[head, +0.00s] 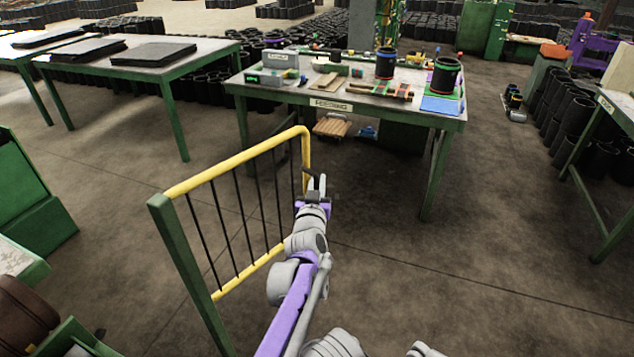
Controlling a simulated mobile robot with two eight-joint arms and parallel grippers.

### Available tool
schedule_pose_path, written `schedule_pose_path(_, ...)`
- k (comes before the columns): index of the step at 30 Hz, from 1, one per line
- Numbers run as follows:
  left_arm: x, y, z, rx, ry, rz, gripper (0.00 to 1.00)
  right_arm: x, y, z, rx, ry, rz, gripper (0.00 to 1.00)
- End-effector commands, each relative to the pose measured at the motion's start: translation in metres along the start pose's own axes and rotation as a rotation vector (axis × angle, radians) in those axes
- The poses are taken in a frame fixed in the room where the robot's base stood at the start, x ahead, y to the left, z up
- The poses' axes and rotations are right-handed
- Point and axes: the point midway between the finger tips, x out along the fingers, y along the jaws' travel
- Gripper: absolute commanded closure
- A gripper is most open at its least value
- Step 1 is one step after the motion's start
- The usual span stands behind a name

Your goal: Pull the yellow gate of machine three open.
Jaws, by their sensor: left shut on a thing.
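The yellow gate (235,161) stands left of centre in the head view. It has a yellow tube frame with thin black upright bars, and its near end meets a green post (185,262). My left gripper (315,180) is at the gate's far upright, on its right side. It is shut on a small dark handle (309,171) beside that upright. The fingers partly hide the handle, and my arm covers the lower far corner of the gate. My right gripper is not in view.
A green-legged table marked "FEEDING" (330,105) stands beyond the gate, with tools and black sleeves on it. Another table (210,52) with dark sheets is at the back left. Green machine parts (30,205) stand at the left edge. The floor (480,270) to the right is clear.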

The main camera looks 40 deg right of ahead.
Motion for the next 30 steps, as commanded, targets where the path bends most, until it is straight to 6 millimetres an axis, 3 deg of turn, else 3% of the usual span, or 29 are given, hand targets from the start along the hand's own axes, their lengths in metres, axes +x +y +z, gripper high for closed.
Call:
schedule_pose_path(1,-0.0005,0.0074,0.0,-0.011,0.002,0.008,1.0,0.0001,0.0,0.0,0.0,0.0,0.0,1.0)
schedule_pose_path(11,-0.0007,0.0075,0.0007,-0.015,0.002,0.008,1.0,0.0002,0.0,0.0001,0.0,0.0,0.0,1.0)
schedule_pose_path(12,-0.0007,0.0076,0.0007,-0.015,0.002,0.008,0.76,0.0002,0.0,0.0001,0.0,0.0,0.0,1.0)
schedule_pose_path(16,-0.0008,0.0063,0.0011,-0.015,0.001,0.006,0.53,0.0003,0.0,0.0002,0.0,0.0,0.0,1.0)
schedule_pose_path(30,-0.001,0.001,0.0026,-0.014,0.0,0.0,0.53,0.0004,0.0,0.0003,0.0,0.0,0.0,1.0)
